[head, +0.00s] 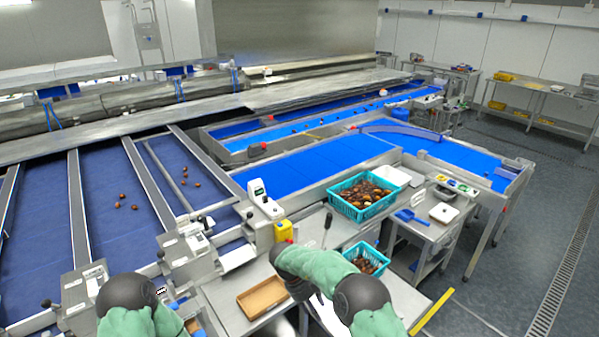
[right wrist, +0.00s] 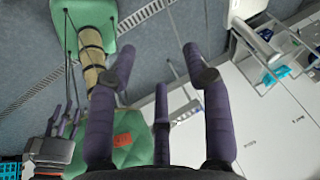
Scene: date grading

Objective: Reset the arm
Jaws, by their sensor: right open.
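My right arm, with a green sleeve and dark grey joint, reaches over the steel bench at the bottom middle of the head view. Its gripper is mostly hidden there behind the arm. In the right wrist view my right gripper (right wrist: 162,75) is open, its dark purple fingers spread with nothing between them. My left arm, also green and dark grey, stands at the bottom left of the head view; its gripper does not show there. A small gripper with purple fingers, seemingly my left one (right wrist: 64,122), shows at the left of the right wrist view, too small to judge.
A brown tray (head: 240,303) lies on the bench left of my right arm. A teal crate (head: 350,213) of dates stands behind, with a smaller teal crate (head: 380,253) nearer.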

